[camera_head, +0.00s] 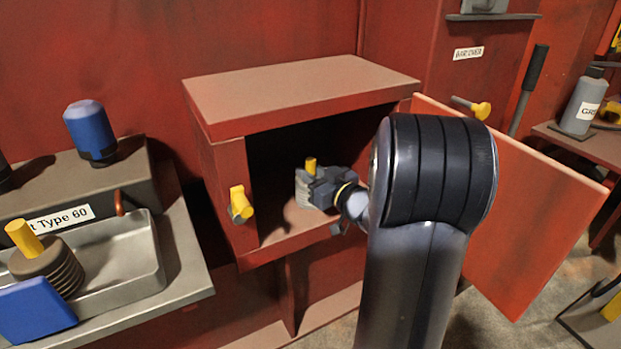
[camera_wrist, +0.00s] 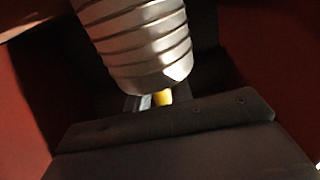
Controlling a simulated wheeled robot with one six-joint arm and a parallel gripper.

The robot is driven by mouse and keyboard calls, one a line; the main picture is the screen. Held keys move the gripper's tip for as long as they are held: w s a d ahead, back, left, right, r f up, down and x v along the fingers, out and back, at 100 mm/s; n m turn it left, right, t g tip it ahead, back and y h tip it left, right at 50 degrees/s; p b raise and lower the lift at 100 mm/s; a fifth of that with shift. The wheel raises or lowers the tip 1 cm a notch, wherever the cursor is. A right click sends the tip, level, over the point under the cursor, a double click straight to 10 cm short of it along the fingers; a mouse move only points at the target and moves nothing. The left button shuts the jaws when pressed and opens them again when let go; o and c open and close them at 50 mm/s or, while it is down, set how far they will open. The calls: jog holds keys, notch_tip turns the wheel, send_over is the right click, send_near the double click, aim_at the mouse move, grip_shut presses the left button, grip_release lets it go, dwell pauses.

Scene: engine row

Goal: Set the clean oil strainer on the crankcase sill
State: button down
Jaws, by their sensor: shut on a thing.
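The clean oil strainer (camera_head: 303,192), pale grey and ribbed with a yellow knob on top, is held upright inside the open red crankcase (camera_head: 226,195). My gripper (camera_head: 318,186) is shut on it just below the knob. In the wrist view the strainer's silvery ribbed body (camera_wrist: 137,42) fills the upper middle. The crankcase sill (camera_head: 290,243) runs along the bottom of the opening, below the strainer. I cannot tell whether the strainer touches the floor behind it. My arm hides the right part of the opening.
The crankcase door (camera_head: 525,215) stands open on the right. A yellow knob (camera_head: 240,204) projects left of the opening. At left, a metal tray (camera_head: 150,262) holds a brown, ribbed strainer (camera_head: 60,268) with a yellow knob. A blue-capped thing (camera_head: 90,130) stands behind it.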

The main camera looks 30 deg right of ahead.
jog(key=shift+f, duration=0.1)
jog(key=c, duration=1.3)
grip_release()
jog(key=shift+o, duration=0.2)
jog(key=p+v, duration=0.2)
jog(key=v, duration=1)
